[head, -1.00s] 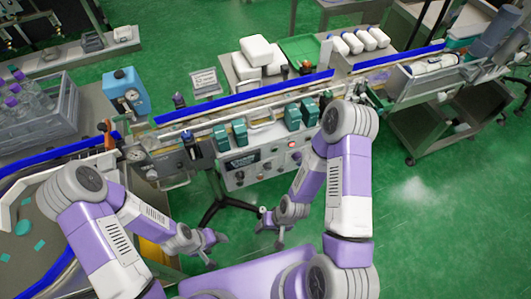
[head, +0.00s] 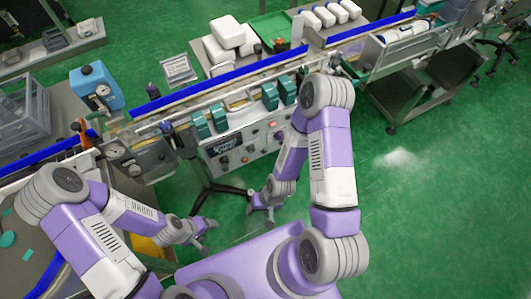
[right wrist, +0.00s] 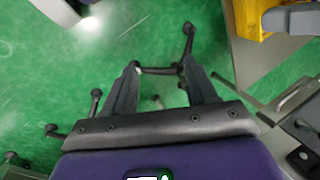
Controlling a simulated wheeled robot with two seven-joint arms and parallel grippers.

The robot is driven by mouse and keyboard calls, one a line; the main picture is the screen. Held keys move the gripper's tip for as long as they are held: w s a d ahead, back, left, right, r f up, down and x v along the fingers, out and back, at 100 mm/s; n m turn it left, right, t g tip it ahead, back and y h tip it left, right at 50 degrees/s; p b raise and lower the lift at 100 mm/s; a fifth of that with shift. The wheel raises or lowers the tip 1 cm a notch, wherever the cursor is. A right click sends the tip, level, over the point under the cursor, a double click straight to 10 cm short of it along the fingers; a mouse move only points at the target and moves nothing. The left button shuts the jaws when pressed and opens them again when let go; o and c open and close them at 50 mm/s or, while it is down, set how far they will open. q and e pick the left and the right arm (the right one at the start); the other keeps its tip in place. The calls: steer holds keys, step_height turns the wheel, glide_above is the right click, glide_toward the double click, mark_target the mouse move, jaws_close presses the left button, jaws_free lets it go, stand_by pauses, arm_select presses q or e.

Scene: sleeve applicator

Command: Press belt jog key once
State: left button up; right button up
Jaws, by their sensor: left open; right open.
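The grey control panel (head: 243,147) is on the front of the conveyor machine, with a dark display plate, a red button (head: 272,124) and several small knobs and keys. The key labels are too small to read, so I cannot tell which one is the belt jog key. My right arm covers the panel's right end. My right gripper (head: 262,207) is open and empty, below and in front of the panel. In the right wrist view its fingers (right wrist: 164,85) are spread over green floor. My left gripper (head: 209,236) is open and empty, lower left of the panel.
The conveyor with blue rails (head: 220,80) runs behind the panel, with green blocks (head: 270,96) above it. A black-footed stand (head: 212,187) is below the panel. A blue box (head: 96,88) and grey crate (head: 25,115) stand left. Green floor is open at right.

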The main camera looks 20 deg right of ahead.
jaws_close()
stand_by(1.4)
